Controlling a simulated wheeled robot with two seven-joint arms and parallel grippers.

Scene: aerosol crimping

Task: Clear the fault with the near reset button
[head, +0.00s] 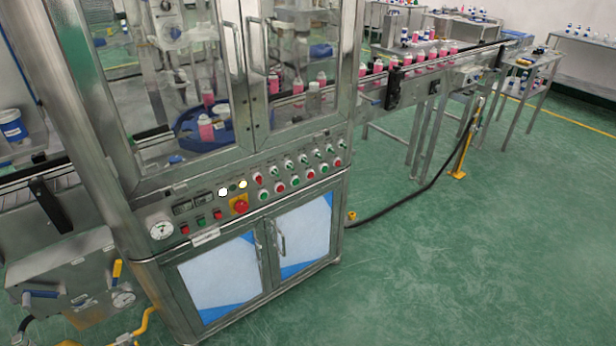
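The crimping machine's control panel (250,200) spans the front of the steel cabinet, below the glass doors. It carries rows of small red and green buttons and switches. A large red mushroom button on a yellow plate (240,206) sits left of the middle. Two white lit lamps (223,191) are just above it. Left of it are a red button (185,229), a green button (201,221) and another red button (217,215). The labels are too small to read, so I cannot tell which one is the near reset button. Neither of my grippers is in view.
Glass doors (290,60) with upright handles close the upper cabinet; pink bottles (206,127) stand inside. A conveyor (430,70) with more pink bottles runs off to the right. A black hose (410,200) lies on the green floor (450,270), which is otherwise clear in front.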

